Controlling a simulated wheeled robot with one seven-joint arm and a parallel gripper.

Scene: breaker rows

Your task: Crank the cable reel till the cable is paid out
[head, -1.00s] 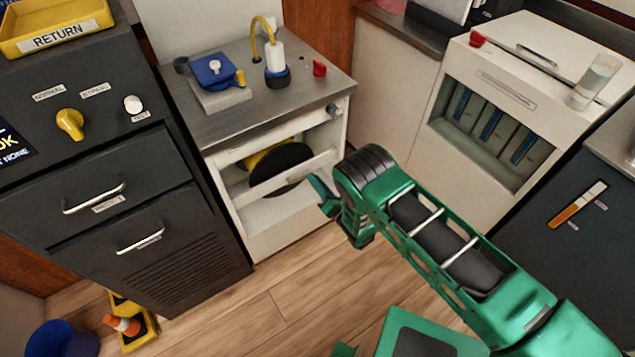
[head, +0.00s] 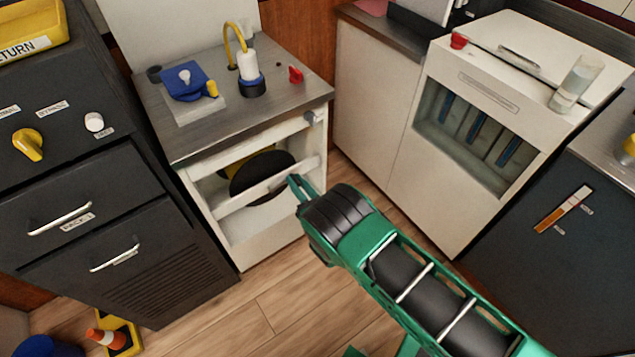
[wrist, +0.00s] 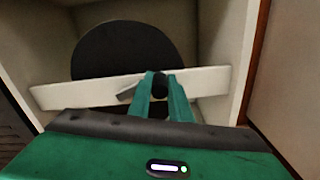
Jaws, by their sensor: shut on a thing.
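The cable reel (head: 262,176) sits in the open front of a white cabinet. It shows a black disc, with a bit of yellow behind it. The black disc (wrist: 125,50) also shows in the wrist view, behind a white crossbar (wrist: 60,94). My green gripper (wrist: 160,88) is in front of the crossbar, with its fingers closed on a dark crank handle (wrist: 160,84). A short grey crank arm (wrist: 127,93) shows left of the fingers. In the head view my gripper (head: 297,186) is at the cabinet's right side, and its wrist hides the handle.
The cabinet top (head: 180,145) holds a blue device (head: 187,82), a white cylinder with a yellow hose (head: 249,66) and a red knob (head: 296,75). A dark drawer unit (head: 75,190) stands left, a white cabinet (head: 380,110) right. An orange cone (head: 105,340) is on the floor.

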